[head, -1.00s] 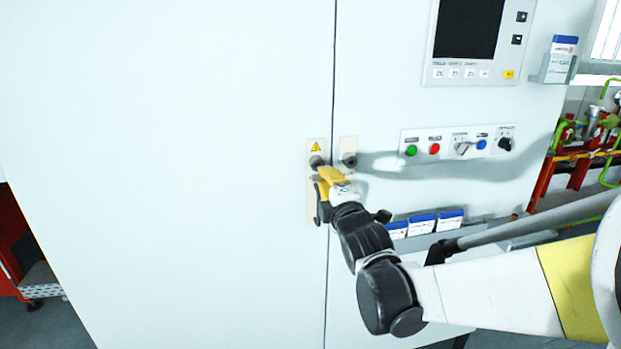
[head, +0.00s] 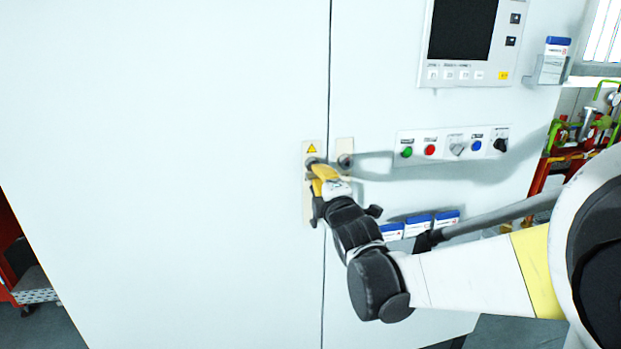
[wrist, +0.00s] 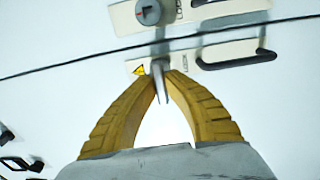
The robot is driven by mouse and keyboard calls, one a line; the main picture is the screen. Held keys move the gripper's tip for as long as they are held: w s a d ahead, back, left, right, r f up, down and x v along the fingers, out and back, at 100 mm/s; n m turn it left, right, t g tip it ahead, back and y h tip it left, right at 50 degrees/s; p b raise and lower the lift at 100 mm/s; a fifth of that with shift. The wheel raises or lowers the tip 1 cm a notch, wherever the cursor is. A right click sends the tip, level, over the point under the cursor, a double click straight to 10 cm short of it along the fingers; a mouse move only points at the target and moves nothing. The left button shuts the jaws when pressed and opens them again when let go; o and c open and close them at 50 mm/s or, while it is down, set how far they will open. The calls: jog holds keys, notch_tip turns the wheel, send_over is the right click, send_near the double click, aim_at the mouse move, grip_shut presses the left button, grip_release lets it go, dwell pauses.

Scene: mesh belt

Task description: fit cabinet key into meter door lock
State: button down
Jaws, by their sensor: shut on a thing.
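My gripper (head: 319,173) is at the pale lock plate (head: 308,198) with the yellow warning triangle, on the white cabinet front. In the wrist view its yellow fingers (wrist: 161,79) are shut on a small metal key (wrist: 158,68), which points toward the lock in that plate (wrist: 135,67). The key's tip overlaps the lock area. I cannot tell whether it is inside the keyhole or just in front of it. In the head view the fingers hide the key, and a dark round lock (head: 312,161) shows just above them.
Across the door seam is a second plate with a round grey lock (wrist: 149,12). A black handle (wrist: 262,55) sits beside the fingers. A button panel (head: 453,146), a screen (head: 462,30) and blue-white boxes (head: 418,225) are to the right. The left door is bare.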

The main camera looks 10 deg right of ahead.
jog(key=shift+w, duration=0.55)
jog(key=c, duration=1.5)
grip_release()
jog(key=shift+o, duration=0.2)
jog(key=shift+s, duration=0.1)
jog(key=s, duration=1.2)
jog(key=shift+f, duration=0.1)
